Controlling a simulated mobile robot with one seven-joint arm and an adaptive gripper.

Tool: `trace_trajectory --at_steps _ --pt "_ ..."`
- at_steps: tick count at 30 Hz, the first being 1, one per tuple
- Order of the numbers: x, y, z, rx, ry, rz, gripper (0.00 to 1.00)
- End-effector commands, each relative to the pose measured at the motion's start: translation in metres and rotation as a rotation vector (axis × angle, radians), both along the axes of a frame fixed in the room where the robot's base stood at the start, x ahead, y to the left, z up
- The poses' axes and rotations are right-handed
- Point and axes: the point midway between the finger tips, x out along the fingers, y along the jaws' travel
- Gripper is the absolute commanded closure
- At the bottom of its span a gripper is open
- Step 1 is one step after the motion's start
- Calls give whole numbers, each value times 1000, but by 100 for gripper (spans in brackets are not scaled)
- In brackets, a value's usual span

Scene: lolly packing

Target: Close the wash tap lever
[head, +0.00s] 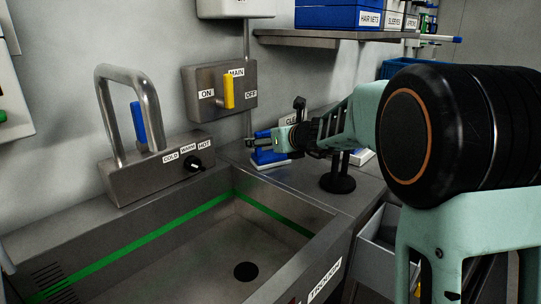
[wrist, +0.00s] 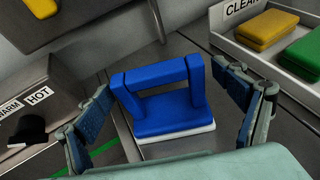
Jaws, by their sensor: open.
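The wash tap (head: 130,115) is a bent metal pipe on a grey block at the back left of the sink in the head view. A blue lever (head: 138,122) stands roughly upright by the pipe, partly hidden by it. My gripper (head: 262,142) is well to the right of the tap, over the counter beyond the sink's corner. In the wrist view my gripper (wrist: 162,92) is open, its fingers on either side of a blue-handled scrubber (wrist: 170,112) with a white base. The scrubber sits on the counter; I cannot tell whether the fingers touch it.
A MAIN box (head: 219,92) with a yellow lever (head: 228,91) hangs on the wall between tap and gripper. A black knob (head: 194,164) marks cold, warm, hot. A CLEAN tray (wrist: 250,45) holds yellow and green sponges. A shelf (head: 310,36) overhangs. The sink (head: 205,245) looks empty.

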Motion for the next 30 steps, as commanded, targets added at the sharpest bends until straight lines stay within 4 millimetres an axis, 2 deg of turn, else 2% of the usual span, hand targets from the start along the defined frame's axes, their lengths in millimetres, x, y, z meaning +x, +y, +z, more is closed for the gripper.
trace_trajectory --at_steps 3,18,30 --pt "0 0 0 0 0 0 12" --pt "0 -1 1 0 -1 0 65" --pt "0 -2 9 0 -1 0 65"
